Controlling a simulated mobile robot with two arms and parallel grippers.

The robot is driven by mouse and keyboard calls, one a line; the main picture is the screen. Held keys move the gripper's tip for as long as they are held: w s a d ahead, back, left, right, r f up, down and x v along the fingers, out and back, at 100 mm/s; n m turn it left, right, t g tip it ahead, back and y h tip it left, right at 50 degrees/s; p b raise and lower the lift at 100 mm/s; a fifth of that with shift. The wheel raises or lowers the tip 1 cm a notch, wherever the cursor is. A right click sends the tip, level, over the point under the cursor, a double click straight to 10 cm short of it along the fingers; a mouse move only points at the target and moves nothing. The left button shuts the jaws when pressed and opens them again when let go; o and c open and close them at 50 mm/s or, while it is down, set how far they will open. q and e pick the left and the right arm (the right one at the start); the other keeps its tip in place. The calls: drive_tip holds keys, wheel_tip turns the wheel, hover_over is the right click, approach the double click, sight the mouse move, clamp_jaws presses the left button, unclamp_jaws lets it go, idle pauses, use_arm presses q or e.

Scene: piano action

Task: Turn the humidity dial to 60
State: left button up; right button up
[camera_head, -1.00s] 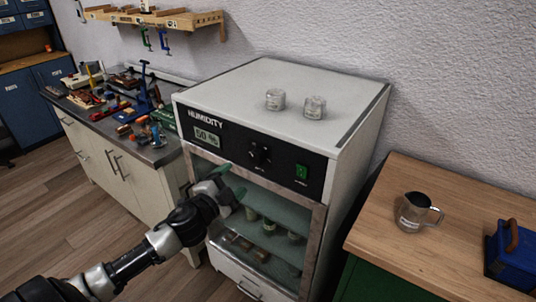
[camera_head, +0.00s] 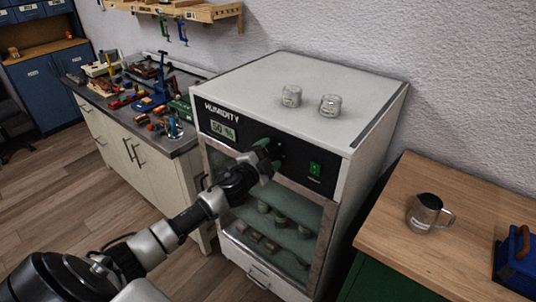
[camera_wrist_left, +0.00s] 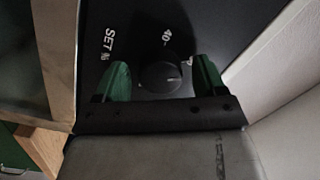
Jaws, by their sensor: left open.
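The humidity dial (camera_wrist_left: 158,77) is a round black knob on the black panel (camera_head: 297,166) of the cabinet. In the left wrist view it lies between the two green fingers of my left gripper (camera_wrist_left: 163,78), with gaps visible at its sides. The markings "SET %" and "40" show near it. In the head view my left gripper (camera_head: 267,154) is at the panel, open, and mostly hides the dial. The green display (camera_head: 223,130) appears to read 50 %. My right gripper is out of view.
The humidity cabinet (camera_head: 300,80) has two glass jars on top and a glass door below the panel. A green switch (camera_head: 315,169) is right of the dial. A cluttered bench stands left; a wooden table (camera_head: 470,245) with a metal jug (camera_head: 424,212) stands right.

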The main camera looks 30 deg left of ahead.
use_arm(q)
drive_tip(key=shift+c, duration=0.2)
drive_tip(key=c, duration=0.9)
drive_tip(key=shift+m, duration=0.4)
drive_tip(key=m+b, duration=0.1)
drive_tip(key=m, duration=0.1)
drive_tip(key=shift+m, duration=0.4)
drive_tip(key=m+b, duration=0.1)
drive_tip(key=m, duration=0.2)
drive_tip(key=shift+m+t, duration=0.3)
drive_tip(key=m+b, duration=0.1)
drive_tip(key=m, duration=0.2)
drive_tip(key=shift+m+h, duration=0.3)
drive_tip(key=shift+m, duration=0.1)
drive_tip(key=shift+m+b, duration=0.5)
drive_tip(key=shift+m, duration=1.2)
